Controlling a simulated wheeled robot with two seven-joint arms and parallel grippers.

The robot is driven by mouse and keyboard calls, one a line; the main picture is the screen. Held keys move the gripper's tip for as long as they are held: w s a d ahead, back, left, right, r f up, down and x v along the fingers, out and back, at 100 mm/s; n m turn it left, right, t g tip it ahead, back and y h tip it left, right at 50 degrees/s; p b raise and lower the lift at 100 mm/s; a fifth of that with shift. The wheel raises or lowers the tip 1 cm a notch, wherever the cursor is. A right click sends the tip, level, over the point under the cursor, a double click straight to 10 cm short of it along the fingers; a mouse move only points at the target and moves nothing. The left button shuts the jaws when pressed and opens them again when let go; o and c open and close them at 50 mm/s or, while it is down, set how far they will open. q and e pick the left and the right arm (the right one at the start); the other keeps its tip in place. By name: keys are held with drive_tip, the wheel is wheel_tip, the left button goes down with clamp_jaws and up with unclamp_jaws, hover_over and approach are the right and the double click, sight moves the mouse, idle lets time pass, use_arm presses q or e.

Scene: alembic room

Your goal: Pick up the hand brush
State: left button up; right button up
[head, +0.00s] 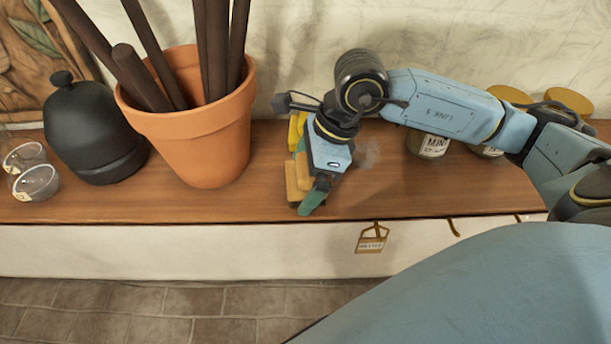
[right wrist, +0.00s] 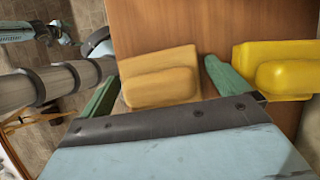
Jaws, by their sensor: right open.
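A tan, wood-coloured block with a raised rounded grip, which looks like the hand brush, lies on the wooden shelf. It shows in the head view (head: 294,184) and the right wrist view (right wrist: 160,88). My right gripper (head: 316,190) is over it, pointing down and partly hiding it. In the right wrist view its green fingers (right wrist: 163,86) are open, one on either side of the block; whether they touch it I cannot tell. A yellow piece of similar shape (right wrist: 282,75) lies just beyond the right finger. It also shows behind the gripper in the head view (head: 294,130).
A terracotta pot (head: 205,140) with dark rods and a black lidded jar (head: 92,135) stand to the left, with small clear cups (head: 36,182). Labelled jars (head: 428,145) stand right, under my arm. The shelf's front edge is close to the gripper; a tag (head: 371,241) hangs below.

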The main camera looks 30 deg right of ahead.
sight(305, 163)
drive_tip(key=c, duration=1)
drive_tip(key=shift+o, duration=0.2)
drive_tip(key=shift+r, duration=0.1)
wheel_tip(305, 163, up, 10)
drive_tip(key=shift+f, duration=0.1)
